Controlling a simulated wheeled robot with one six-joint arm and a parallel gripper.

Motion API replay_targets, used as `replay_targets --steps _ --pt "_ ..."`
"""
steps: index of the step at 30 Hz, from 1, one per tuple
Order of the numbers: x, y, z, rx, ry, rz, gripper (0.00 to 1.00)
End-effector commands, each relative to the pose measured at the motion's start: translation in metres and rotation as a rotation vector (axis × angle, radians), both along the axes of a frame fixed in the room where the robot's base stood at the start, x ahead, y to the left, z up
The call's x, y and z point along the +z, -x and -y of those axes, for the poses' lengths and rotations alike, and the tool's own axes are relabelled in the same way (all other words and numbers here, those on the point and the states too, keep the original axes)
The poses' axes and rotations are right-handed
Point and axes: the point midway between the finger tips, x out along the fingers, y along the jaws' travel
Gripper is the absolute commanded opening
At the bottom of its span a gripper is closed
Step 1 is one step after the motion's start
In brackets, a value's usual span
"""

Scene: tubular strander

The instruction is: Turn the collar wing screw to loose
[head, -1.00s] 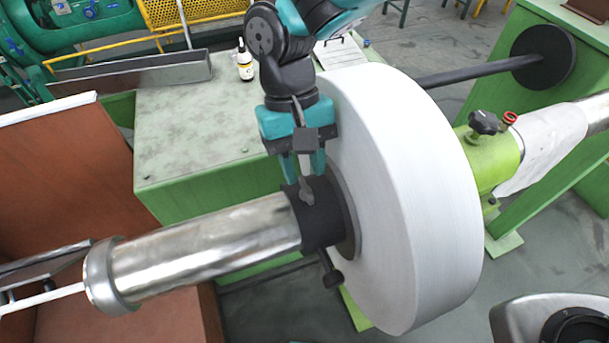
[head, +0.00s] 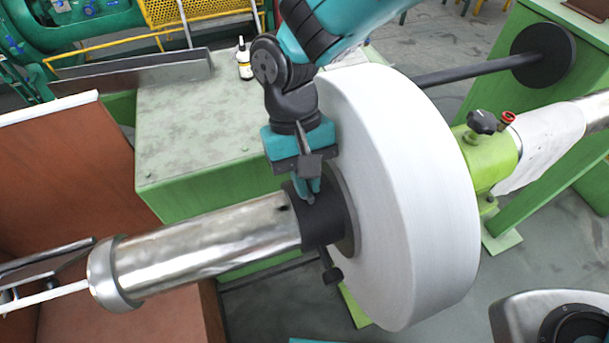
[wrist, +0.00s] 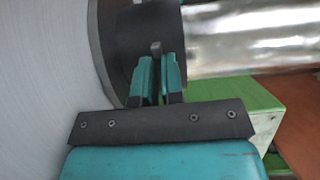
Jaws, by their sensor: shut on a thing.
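The black collar (head: 322,228) sits around the shiny metal shaft (head: 205,245), against the hub of the large white reel (head: 410,200). It also shows in the wrist view (wrist: 146,28). My gripper (head: 311,194) points down at the top of the collar, its teal fingers close together. In the wrist view my gripper (wrist: 160,72) is shut on the collar wing screw (wrist: 156,47); only the screw's small grey tip shows between the fingers. In the head view the fingers hide the screw.
A dark knobbed screw (head: 331,274) hangs below the collar. A green cabinet (head: 195,130) with a small bottle (head: 244,60) stands behind. The white reel's face is close beside my gripper. A black knob (head: 482,122) sits on the green holder at right.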

Motion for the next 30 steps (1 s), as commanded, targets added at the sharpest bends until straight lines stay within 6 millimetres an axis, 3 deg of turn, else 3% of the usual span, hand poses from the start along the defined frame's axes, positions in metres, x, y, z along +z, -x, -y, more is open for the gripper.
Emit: replay_targets --steps 11,30 --pt "-0.0009 0.0006 -0.0014 0.177 0.000 0.000 0.00" --pt "0.0024 0.0025 -0.0031 0.732 0.001 0.001 0.00"
